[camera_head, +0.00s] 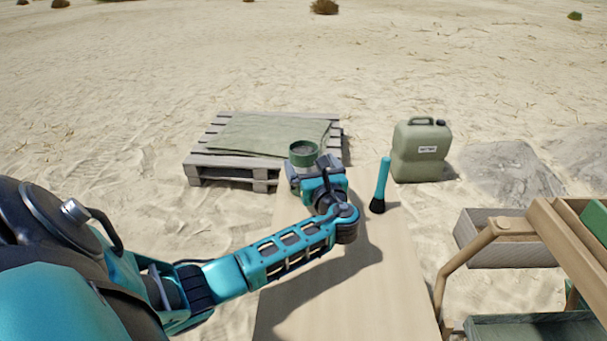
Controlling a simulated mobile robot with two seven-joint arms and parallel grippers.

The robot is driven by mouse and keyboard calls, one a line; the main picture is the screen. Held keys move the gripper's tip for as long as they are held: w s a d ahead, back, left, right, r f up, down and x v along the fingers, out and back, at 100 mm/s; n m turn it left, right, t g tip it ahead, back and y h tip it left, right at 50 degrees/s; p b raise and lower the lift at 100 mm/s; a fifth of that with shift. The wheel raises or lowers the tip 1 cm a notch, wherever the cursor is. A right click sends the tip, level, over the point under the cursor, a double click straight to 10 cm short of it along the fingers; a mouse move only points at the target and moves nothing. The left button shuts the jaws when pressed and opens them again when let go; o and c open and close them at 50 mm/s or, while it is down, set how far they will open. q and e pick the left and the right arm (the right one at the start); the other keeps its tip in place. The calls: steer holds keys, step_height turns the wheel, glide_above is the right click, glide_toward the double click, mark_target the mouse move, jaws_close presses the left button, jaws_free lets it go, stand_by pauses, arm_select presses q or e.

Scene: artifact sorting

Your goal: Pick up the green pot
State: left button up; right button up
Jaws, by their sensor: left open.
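The green pot (303,149) is a small round dark-green vessel near the far end of the light wooden table. Its rim and upper side show; its lower part is hidden behind my left gripper. My left gripper (303,171) is open and right at the pot on the near side. I cannot tell whether the pot is between the fingers or touching them. My left arm reaches in from the left over the table. My right gripper is not in view.
A teal brush (383,180) stands upright on the table (345,290), close to the right of my gripper. A wooden pallet with a green cloth (262,133) lies behind. A green jerrycan (421,152) stands beyond the table. A wooden rack with trays (515,325) is at right.

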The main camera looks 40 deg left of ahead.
mark_target(300, 146)
arm_select(q)
steer(key=b+x, duration=0.1)
steer(key=x, duration=0.4)
steer(key=shift+a+r, duration=0.1)
steer(key=shift+a, duration=0.25)
steer(key=shift+c, duration=0.3)
steer(key=c, duration=1.8)
steer(key=shift+r, duration=0.1)
jaws_close()
